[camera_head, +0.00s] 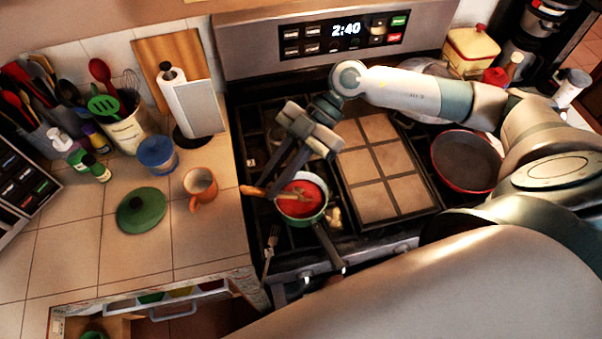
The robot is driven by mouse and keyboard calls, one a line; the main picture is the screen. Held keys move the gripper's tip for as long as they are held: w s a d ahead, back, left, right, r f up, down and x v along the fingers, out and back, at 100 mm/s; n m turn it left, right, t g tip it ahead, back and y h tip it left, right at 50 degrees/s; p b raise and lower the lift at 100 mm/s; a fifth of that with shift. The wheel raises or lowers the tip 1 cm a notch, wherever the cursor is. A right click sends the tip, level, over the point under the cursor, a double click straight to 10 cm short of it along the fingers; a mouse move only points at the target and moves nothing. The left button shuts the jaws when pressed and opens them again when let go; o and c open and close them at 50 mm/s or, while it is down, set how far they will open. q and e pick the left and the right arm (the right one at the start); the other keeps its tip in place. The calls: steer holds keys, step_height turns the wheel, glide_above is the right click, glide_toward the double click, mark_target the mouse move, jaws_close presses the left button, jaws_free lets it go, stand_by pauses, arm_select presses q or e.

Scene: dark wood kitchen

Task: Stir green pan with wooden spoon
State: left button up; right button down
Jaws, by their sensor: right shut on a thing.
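The green pan (304,219) sits on the left front part of the stove, filled with something red. Its dark handle points toward the front edge, lower right. The wooden spoon (252,190) lies nearly level across the pan's left rim, its handle end sticking out left and its other end over the red contents. My right gripper (273,188) reaches down from above and is shut on the spoon at the pan's left side. I cannot tell how deep the spoon's head sits in the red contents. My left gripper is not in view.
A tiled griddle (380,170) and a red pan (467,161) are right of the green pan.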

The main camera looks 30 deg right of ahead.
step_height(320, 180, up, 7)
steer(key=shift+r, duration=0.2)
stand_by(0.6)
steer(key=shift+r, duration=0.1)
stand_by(0.7)
step_height(320, 180, up, 4)
steer(key=shift+f, duration=0.1)
stand_by(0.4)
